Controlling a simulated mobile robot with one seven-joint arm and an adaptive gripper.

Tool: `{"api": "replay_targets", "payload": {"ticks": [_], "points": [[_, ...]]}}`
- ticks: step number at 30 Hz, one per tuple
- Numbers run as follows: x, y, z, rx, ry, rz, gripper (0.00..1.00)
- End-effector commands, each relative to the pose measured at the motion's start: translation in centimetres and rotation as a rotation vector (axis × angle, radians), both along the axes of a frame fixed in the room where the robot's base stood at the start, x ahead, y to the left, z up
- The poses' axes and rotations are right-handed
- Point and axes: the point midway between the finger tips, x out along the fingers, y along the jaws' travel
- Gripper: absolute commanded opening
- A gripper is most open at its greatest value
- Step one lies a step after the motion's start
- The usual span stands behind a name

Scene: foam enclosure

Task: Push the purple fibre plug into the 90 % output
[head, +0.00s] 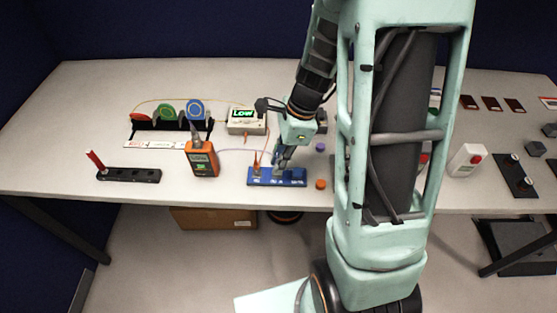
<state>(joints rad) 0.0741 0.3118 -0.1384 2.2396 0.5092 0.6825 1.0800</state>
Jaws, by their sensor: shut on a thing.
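The blue coupler block (264,183) lies near the front edge of the table, with white labels along its front. My gripper (282,165) points down over the block's middle to right part and is shut. A pale lilac fibre (235,150) runs to it from the left, so it holds the purple fibre plug; the plug itself is hidden by the fingers. I cannot tell whether the plug touches the 90 % output or is in it. An orange plug (256,166) stands upright at the block's left end.
A purple cap (320,147) and an orange cap (320,184) lie right of the block. An orange handheld meter (202,158) stands to the left, and a display box (243,120) reading "Low" stands behind. Fibre reels (167,113) sit farther left. My arm hides the table right of centre.

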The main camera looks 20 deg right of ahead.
Motion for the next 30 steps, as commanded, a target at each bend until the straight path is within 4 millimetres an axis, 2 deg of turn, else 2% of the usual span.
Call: {"api": "replay_targets", "payload": {"ticks": [1,2,7,15,19,23,30], "points": [[0.0,0.0,-0.2,0.0,0.0,0.0,0.0],[0.0,0.0,-0.1,0.0,0.0,0.0,0.17],[0.0,0.0,-0.1,0.0,0.0,0.0,0.34],[0.0,0.0,0.0,0.0,-0.001,0.0,0.34],[0.1,-0.3,0.9,0.0,-0.004,0.001,0.34],[0.0,-0.8,3.0,-0.001,-0.006,0.0,0.34],[-0.1,-2.2,8.0,-0.001,-0.006,-0.001,0.34]]}}
